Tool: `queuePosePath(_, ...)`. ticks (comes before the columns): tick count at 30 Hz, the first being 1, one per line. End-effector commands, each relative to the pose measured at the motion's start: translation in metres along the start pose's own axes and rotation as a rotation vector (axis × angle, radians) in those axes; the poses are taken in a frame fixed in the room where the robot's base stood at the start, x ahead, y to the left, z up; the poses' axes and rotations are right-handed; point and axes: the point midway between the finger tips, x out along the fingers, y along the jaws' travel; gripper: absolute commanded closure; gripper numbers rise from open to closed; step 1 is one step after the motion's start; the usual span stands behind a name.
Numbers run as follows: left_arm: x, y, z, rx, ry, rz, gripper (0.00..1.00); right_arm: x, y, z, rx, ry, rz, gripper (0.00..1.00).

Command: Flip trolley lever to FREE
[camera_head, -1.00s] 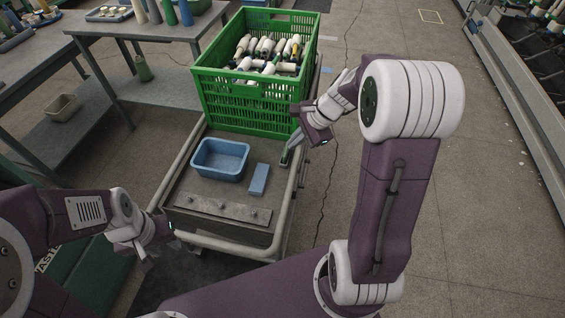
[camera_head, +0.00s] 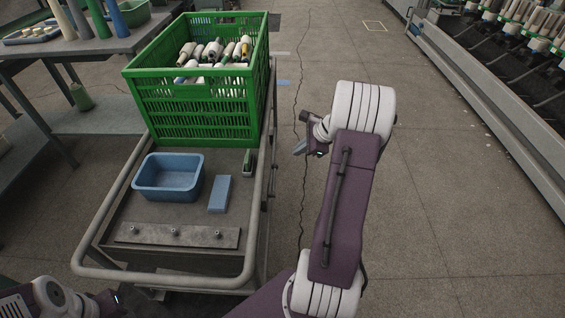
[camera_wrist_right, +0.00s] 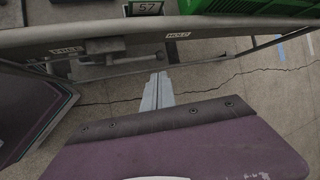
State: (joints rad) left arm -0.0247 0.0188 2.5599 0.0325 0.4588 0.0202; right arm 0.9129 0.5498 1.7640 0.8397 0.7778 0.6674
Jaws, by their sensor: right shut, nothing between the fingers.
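The grey trolley (camera_head: 262,200) stands left of my right arm, its tubular rail running along the near and right sides. In the right wrist view, a dark metal lever (camera_wrist_right: 105,47) sits on the trolley's side below the rail. A HOLD label (camera_wrist_right: 177,35) is right of it and another small label (camera_wrist_right: 67,50), hard to read, is left of it. My right gripper (camera_head: 301,147) is shut and empty, outside the trolley's right rail. Its fingertips (camera_wrist_right: 158,76) are apart from the lever. My left gripper (camera_head: 114,299) is partly visible at the bottom left; its jaws are unclear.
The trolley carries a green crate (camera_head: 190,112) of yarn cones, a blue bin (camera_head: 168,190), a blue block (camera_head: 219,194) and a small holder (camera_head: 248,162) marked 57 (camera_wrist_right: 146,8). A table (camera_head: 85,45) stands left, a winding machine (camera_head: 490,95) right. Floor between is clear.

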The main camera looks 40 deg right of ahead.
Motion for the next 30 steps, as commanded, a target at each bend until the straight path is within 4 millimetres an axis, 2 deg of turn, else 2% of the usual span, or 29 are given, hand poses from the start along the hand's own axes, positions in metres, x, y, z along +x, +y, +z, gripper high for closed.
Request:
queuePosePath(18,0.055,-0.001,0.006,0.000,0.000,0.000,0.64,0.122,0.003,-0.002,-0.002,-0.001,0.003,1.00)
queuePosePath(24,0.061,-0.001,0.006,0.000,0.000,0.000,0.64,0.138,0.002,0.000,-0.001,0.000,0.002,1.00)
queuePosePath(30,0.061,-0.001,0.006,0.000,0.000,0.000,0.64,0.139,0.001,0.000,-0.001,0.000,0.001,1.00)
